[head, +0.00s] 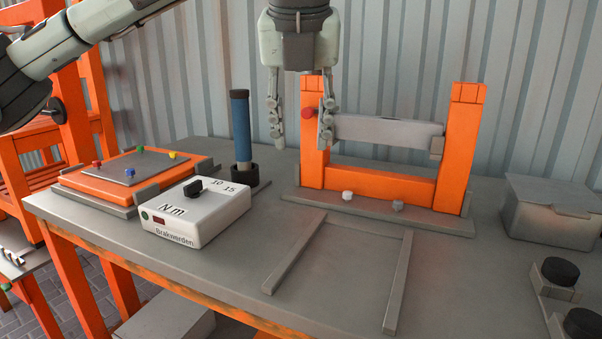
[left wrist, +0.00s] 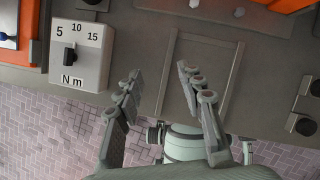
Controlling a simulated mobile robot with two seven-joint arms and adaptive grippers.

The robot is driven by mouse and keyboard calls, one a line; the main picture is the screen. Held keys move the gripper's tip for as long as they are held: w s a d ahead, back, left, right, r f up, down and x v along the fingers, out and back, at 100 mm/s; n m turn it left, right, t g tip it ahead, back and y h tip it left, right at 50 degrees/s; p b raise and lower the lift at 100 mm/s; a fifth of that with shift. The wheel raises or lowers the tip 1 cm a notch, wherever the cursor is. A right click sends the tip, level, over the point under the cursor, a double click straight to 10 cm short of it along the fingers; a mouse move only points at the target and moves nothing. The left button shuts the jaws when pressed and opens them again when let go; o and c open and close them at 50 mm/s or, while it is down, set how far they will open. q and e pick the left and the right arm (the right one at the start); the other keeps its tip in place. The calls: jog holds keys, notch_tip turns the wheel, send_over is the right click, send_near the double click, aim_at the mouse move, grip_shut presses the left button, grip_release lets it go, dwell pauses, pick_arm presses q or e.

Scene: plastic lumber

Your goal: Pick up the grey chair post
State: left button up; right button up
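A long grey bar (head: 385,131) lies across the orange frame, between its two uprights (head: 463,140). It is the only grey post-like piece I see, and I cannot tell for sure that it is the chair post. Its left end is partly hidden behind my gripper finger. My left gripper (head: 300,138) points down in front of the frame's left upright, with its fingers spread and nothing visible between them. The left wrist view also shows the open gripper (left wrist: 161,75), above the table's front edge. My right gripper is not in view.
Flat grey rails (head: 396,282) mark a bare area on the table front. A white torque box (head: 195,210), a blue-handled tool (head: 241,128) and an orange board with coloured knobs (head: 130,175) stand left. A grey box (head: 551,211) and black knobs (head: 561,271) stand right.

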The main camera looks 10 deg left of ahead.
pick_arm(q)
jog(key=o, duration=0.8)
jog(key=shift+o, duration=0.2)
jog(key=a+v, duration=0.1)
jog(key=v, duration=0.9)
jog(key=shift+d+r, duration=0.45)
jog(key=shift+s+r, duration=0.3)
jog(key=shift+c, duration=0.3)
jog(key=shift+s+r, duration=0.1)
jog(key=shift+r, duration=0.1)
jog(key=shift+c, duration=1.2)
